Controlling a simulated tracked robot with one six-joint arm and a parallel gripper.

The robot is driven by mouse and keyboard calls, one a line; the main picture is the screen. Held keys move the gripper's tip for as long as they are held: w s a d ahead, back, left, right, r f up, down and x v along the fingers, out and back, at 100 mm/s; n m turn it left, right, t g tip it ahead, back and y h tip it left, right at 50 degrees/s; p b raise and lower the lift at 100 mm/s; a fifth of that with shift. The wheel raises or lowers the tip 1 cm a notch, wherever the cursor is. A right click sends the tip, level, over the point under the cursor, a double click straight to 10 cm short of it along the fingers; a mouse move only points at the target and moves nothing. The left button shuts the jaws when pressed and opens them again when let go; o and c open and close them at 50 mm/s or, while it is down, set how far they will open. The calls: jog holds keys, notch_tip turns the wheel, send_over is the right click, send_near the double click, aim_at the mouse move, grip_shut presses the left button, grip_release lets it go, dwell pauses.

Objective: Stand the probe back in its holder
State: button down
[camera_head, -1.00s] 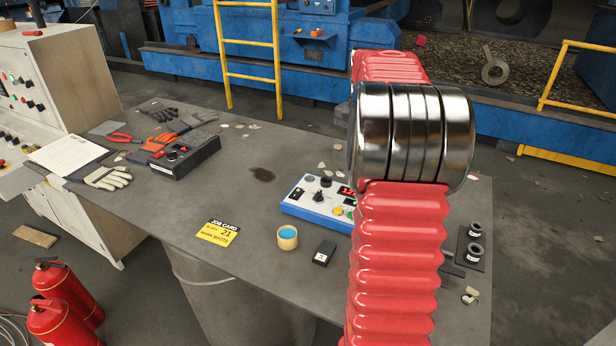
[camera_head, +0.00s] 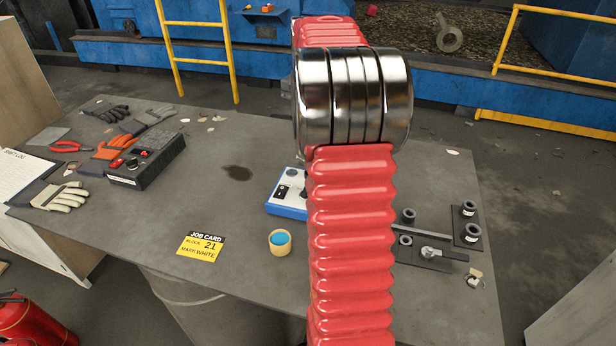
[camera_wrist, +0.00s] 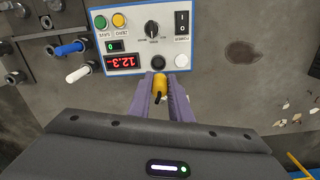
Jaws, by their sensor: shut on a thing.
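In the wrist view, my gripper (camera_wrist: 159,95) has two purple fingers closed on a yellow piece with a dark end, likely the probe (camera_wrist: 158,84). It is held in front of the edge of the meter box, and its far end is hard to make out. A dark holder plate with rings (camera_head: 467,225) lies at the right of the table in the head view. A second dark plate (camera_head: 430,262) lies beside it. I cannot tell which ring is the probe's holder. My gripper is hidden behind my red arm in the head view.
The blue and white meter (camera_head: 287,206) stands partly behind my arm; its red display (camera_wrist: 122,62) shows in the wrist view. Blue (camera_wrist: 70,48) and white (camera_wrist: 82,73) rods stick out beside it.

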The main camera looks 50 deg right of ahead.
jog(key=shift+s+d+f, duration=0.1)
jog(key=shift+f, duration=1.45)
jog(key=shift+s+f, duration=0.1)
jog(key=shift+f, duration=1.45)
jog(key=shift+f, duration=1.85)
jog(key=shift+f, duration=0.15)
jog(key=c, duration=1.6)
grip_release()
